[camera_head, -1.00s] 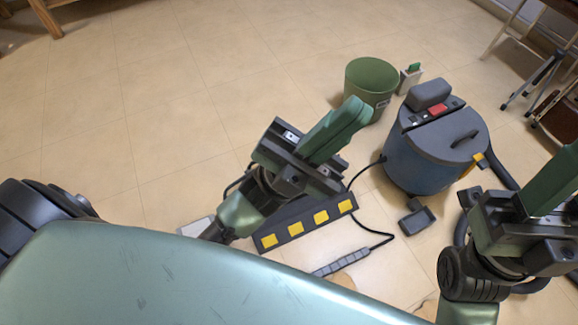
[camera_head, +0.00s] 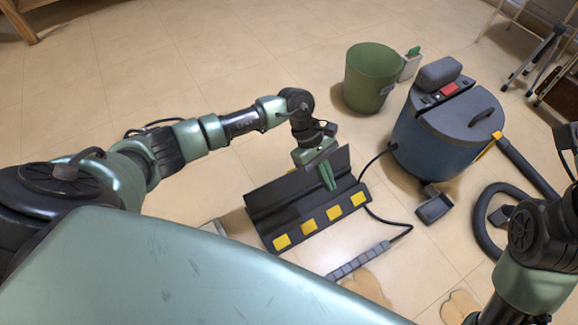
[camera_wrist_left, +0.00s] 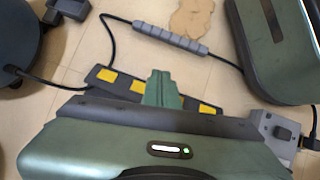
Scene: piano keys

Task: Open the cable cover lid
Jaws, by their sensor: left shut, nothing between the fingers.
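The cable cover (camera_head: 263,221) lies on the floor, a long black piece with a row of yellow squares along its near side. A dark panel, which looks like its lid (camera_head: 268,193), stands tilted up along the far side. My left gripper (camera_head: 328,180) is shut and empty, with its green fingers over the right part of the cover. I cannot tell whether they touch it. In the left wrist view the shut fingers (camera_wrist_left: 162,88) hide part of the cable cover (camera_wrist_left: 122,84), and the gripper body hides its near side. My right gripper is out of view.
A blue-grey vacuum (camera_head: 440,135) with a hose (camera_head: 483,215) stands right of the cover. A green bin (camera_head: 370,80) is behind. A black cable leads to a grey power strip (camera_head: 358,262) in front of the cover. Open floor lies behind and left.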

